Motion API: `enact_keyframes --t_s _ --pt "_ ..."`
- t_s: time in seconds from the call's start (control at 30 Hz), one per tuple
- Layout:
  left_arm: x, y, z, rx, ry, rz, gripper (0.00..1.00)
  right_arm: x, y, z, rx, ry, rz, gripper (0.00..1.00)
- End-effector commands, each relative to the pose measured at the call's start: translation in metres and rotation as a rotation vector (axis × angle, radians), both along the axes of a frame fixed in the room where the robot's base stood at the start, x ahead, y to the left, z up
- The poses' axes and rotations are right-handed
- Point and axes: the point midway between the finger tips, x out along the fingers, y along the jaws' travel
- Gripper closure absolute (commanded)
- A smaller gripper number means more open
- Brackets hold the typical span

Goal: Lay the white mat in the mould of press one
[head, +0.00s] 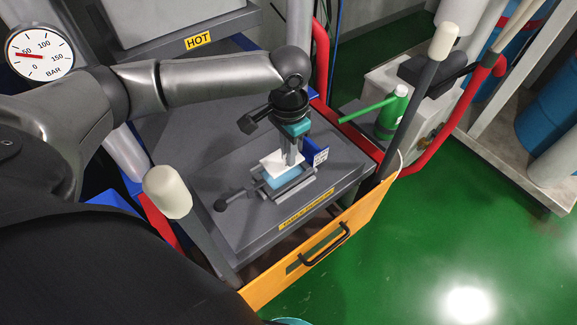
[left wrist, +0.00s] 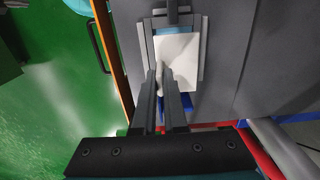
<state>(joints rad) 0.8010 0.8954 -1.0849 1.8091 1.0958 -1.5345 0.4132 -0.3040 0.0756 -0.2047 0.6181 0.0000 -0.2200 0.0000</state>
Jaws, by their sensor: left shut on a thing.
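My left gripper (head: 291,160) points down over the press table and is shut on the white mat (head: 272,162), near one long edge. In the left wrist view the gripper (left wrist: 161,72) pinches the mat (left wrist: 180,60), which looks flat. The mould (head: 305,187) is a grey open frame on the dark table plate, with light blue inside (head: 285,178). The mat lies over part of the mould, and blue shows past its end. In the left wrist view the mould's side rail (left wrist: 203,48) runs beside the mat. I cannot tell whether the mat touches the mould floor. My right gripper is out of view.
A dark handle with a knob (head: 221,205) sticks out left of the mould. A yellow front panel (head: 320,250) with a black handle edges the press. A "HOT" label (head: 198,41) marks the upper part. Green floor is clear at right.

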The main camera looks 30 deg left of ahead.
Motion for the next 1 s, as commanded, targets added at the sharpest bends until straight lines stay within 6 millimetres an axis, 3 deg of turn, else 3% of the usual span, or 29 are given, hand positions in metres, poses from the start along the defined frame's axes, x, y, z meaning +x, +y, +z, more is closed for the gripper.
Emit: enact_keyframes --t_s 0.17,0.4,0.77,0.8,1.0 --pt "0.0 0.0 -0.012 0.0 0.0 0.0 1.0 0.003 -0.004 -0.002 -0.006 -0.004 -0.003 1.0" --pt "0.0 0.0 -0.046 -0.001 0.001 0.0 1.0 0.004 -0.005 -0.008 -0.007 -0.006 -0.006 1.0" --pt "0.0 0.0 -0.049 0.0 -0.001 0.0 1.0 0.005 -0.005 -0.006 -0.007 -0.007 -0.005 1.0" --pt "0.0 0.0 -0.05 0.001 -0.001 0.001 0.9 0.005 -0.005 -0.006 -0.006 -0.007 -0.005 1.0" --pt "0.0 0.0 -0.05 0.001 -0.001 0.0 0.67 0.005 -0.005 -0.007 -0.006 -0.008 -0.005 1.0"
